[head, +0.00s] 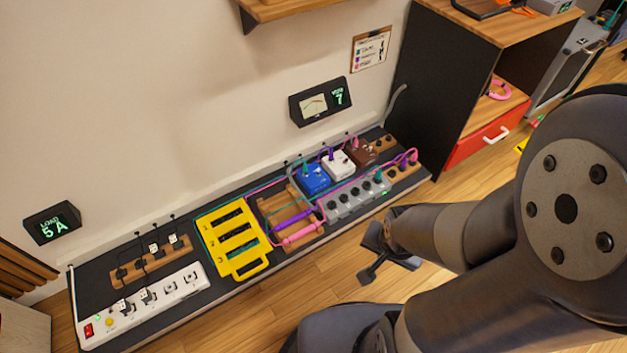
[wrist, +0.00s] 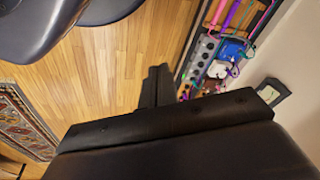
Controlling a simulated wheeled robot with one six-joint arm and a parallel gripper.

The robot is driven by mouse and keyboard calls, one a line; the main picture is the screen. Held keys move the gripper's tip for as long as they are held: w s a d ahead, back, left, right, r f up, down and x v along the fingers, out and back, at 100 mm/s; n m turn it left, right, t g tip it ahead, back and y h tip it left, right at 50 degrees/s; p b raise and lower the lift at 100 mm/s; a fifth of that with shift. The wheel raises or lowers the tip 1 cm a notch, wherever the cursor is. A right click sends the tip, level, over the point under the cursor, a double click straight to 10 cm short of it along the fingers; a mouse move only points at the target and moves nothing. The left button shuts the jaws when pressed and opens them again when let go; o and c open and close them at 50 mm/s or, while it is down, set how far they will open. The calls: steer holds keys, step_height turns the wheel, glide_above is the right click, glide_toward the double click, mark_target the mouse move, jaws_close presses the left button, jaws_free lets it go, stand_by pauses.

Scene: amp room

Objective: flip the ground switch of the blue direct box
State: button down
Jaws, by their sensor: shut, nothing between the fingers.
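The blue box (head: 314,178) stands on the long black board near its right part, beside a white box (head: 339,164) and a brown box (head: 361,152). It also shows in the wrist view (wrist: 233,49), upper right, with cables around it. Its ground switch is too small to make out. My gripper (head: 368,279) hangs over the wood floor in front of the board, apart from the boxes. In the wrist view its fingers (wrist: 157,85) are together, with nothing between them.
The black board (head: 190,295) runs along the wall. A black cabinet with a red drawer (head: 487,140) stands at the right. The floor in front is clear.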

steer(key=w+a+f+t+b, duration=0.1)
steer(key=w+f+t+b, duration=0.1)
steer(key=w+f+b, duration=1.05)
steer(key=w+d+f+t+b, duration=0.1)
steer(key=w+f, duration=0.7)
steer(key=f, duration=0.3)
steer(key=w+f+t+h+b, duration=0.1)
steer(key=w+f+b, duration=0.1)
steer(key=w+f, duration=0.6)
step_height(320, 180, down, 5)
steer(key=shift+w+d+r+h, duration=0.2)
steer(key=shift+w+d+h, duration=0.05)
steer(key=shift+d+h, duration=0.1)
steer(key=shift+w, duration=0.1)
